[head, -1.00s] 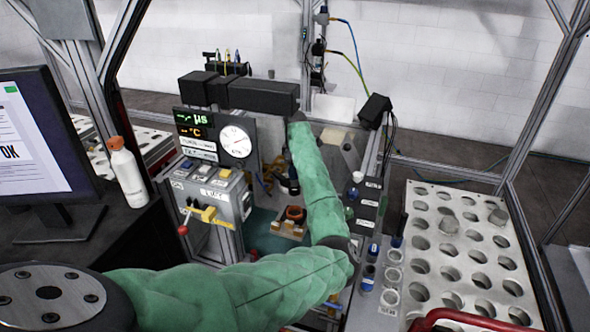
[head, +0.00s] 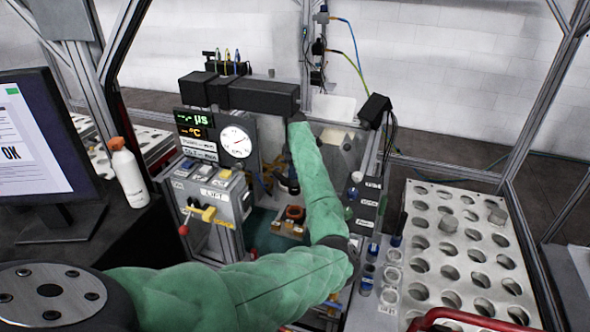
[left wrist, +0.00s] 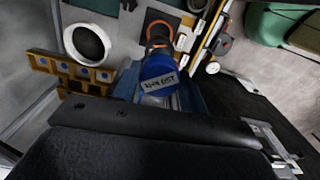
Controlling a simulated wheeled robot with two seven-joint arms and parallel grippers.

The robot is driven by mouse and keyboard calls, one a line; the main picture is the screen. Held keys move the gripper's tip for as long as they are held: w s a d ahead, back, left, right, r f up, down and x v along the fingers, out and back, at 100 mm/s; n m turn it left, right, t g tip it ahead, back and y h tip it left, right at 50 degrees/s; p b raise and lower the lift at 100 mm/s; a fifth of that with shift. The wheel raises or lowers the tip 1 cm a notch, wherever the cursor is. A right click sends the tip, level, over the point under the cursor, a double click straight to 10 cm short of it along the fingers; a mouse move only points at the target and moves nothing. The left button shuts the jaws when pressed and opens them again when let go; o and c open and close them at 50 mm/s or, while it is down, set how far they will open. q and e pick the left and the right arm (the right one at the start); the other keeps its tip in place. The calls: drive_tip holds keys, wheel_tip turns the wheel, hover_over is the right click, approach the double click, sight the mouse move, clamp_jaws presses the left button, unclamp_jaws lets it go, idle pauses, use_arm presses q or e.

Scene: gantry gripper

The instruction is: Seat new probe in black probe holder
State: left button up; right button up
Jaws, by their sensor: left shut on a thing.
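My left arm in its green sleeve reaches over the bench in the head view. My left gripper (head: 289,184) hangs by the fixture, mostly hidden by the forearm. In the left wrist view, its blue fingers (left wrist: 158,92) are shut on a dark probe with a blue, labelled cap (left wrist: 158,76). An orange ring (left wrist: 160,30) lies beyond the probe, over a dark square area. I cannot tell whether the probe touches it. The orange ring also shows in the head view (head: 294,212) on a small block. I cannot clearly identify the black probe holder. My right gripper is out of view.
An instrument panel with a round gauge (head: 235,142) and a lever box (head: 212,198) stand left of the fixture. A black labelled rack (head: 366,212) and a metal tray with round holes (head: 462,245) stand right. A monitor (head: 42,135) and white bottle (head: 128,175) are far left.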

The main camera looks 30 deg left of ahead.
use_arm(q)
drive_tip(key=shift+f, duration=0.45)
idle(0.4)
drive_tip(key=shift+f+b, duration=0.4)
drive_tip(key=shift+f, duration=0.5)
drive_tip(key=shift+f, duration=0.85)
drive_tip(key=shift+f+b, duration=0.45)
drive_tip(key=shift+f, duration=0.15)
drive_tip(key=o, duration=1.1)
